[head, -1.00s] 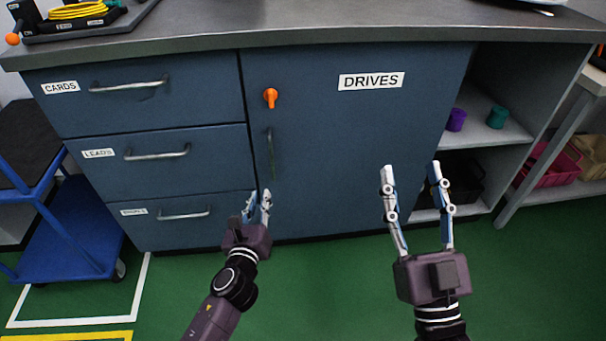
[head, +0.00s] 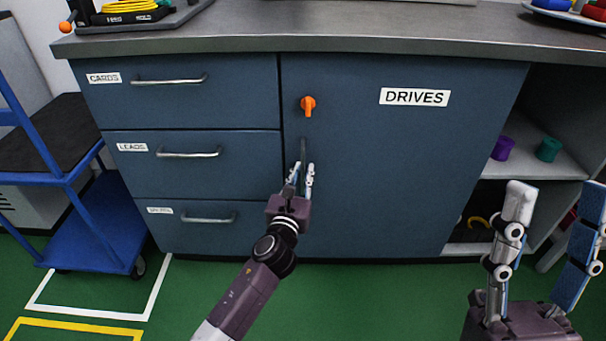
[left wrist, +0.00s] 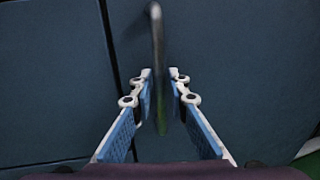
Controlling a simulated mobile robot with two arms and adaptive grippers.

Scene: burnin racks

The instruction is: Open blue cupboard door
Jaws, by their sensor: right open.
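The blue cupboard door (head: 400,170) labelled DRIVES is shut, flush with the cabinet front. An orange knob (head: 308,106) is at its upper left, with its tab pointing down. Below it is a dark vertical door handle (head: 303,153), also in the left wrist view (left wrist: 157,45). My left gripper (head: 301,168) is at the handle's lower part. My right gripper (head: 557,200) is open and empty at the lower right, in front of the open shelves.
Drawers labelled CARDS and LEADS (head: 190,158) and a third are shut left of the door. A blue cart (head: 90,230) stands at the left. Open shelves (head: 540,150) at the right hold purple and teal items. Green floor before the door is clear.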

